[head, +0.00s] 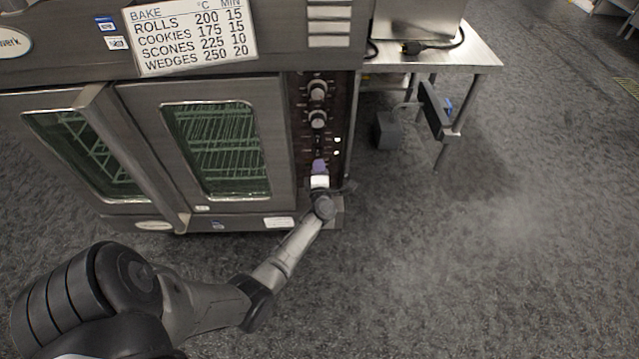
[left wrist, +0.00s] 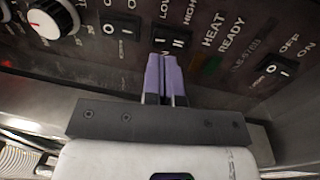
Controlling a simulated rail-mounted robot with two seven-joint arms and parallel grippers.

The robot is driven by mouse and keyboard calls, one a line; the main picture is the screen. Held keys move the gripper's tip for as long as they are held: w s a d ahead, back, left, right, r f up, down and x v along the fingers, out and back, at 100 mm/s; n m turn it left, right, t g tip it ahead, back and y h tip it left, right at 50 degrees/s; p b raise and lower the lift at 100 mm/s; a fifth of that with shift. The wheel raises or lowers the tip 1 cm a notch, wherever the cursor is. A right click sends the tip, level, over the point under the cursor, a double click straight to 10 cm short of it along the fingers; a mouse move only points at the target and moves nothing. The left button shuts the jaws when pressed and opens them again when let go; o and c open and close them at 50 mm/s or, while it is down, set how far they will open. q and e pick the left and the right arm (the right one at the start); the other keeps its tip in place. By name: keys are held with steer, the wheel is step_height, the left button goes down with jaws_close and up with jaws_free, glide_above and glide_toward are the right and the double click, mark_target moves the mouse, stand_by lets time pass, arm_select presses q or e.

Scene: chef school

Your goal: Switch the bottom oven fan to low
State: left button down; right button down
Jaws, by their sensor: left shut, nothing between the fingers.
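The bottom oven (head: 278,150) stands with two glass doors and a dark control panel (head: 305,132) at its right side. In the left wrist view a small black rocker switch (left wrist: 172,40) sits on the panel under the words LOW and HIGH. Its position cannot be told surely. My left gripper (head: 319,166) is at the lower part of the panel. In the left wrist view its purple fingers (left wrist: 165,58) are shut with nothing between them, their tips just below the switch. I cannot tell whether they touch it. My right gripper is not in view.
A knob (left wrist: 52,18) and another rocker switch (left wrist: 121,25) are left of the LOW/HIGH switch. An OFF/ON switch (left wrist: 278,68) is to the right. A steel table (head: 480,55) stands right of the oven. The floor in front is clear.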

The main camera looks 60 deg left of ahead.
mark_target(318, 151)
arm_select(q)
steer(key=shift+b+x, duration=0.9)
steer(key=shift+x, duration=1.15)
